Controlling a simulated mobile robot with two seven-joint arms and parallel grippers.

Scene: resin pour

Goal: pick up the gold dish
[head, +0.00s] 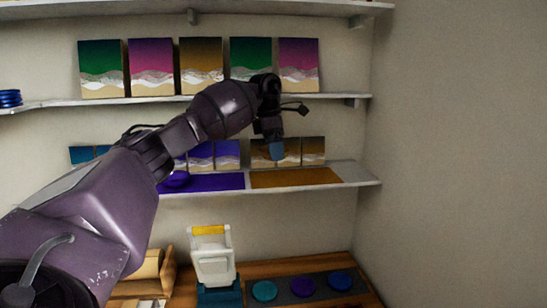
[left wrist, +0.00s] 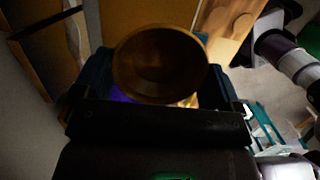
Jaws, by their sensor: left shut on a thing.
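The gold dish (left wrist: 160,65) is round and brownish gold, and it fills the middle of the left wrist view between my fingers. My left gripper (head: 276,150) has blue fingertips and points down in front of the small gold panels above the gold mat (head: 295,178). It is shut on the dish. In the head view I cannot make out the dish at the fingertips. My right gripper does not show.
Painted panels (head: 201,66) line the upper shelf. Several coloured discs (head: 303,286) and a white device (head: 213,258) are on the wooden counter below.

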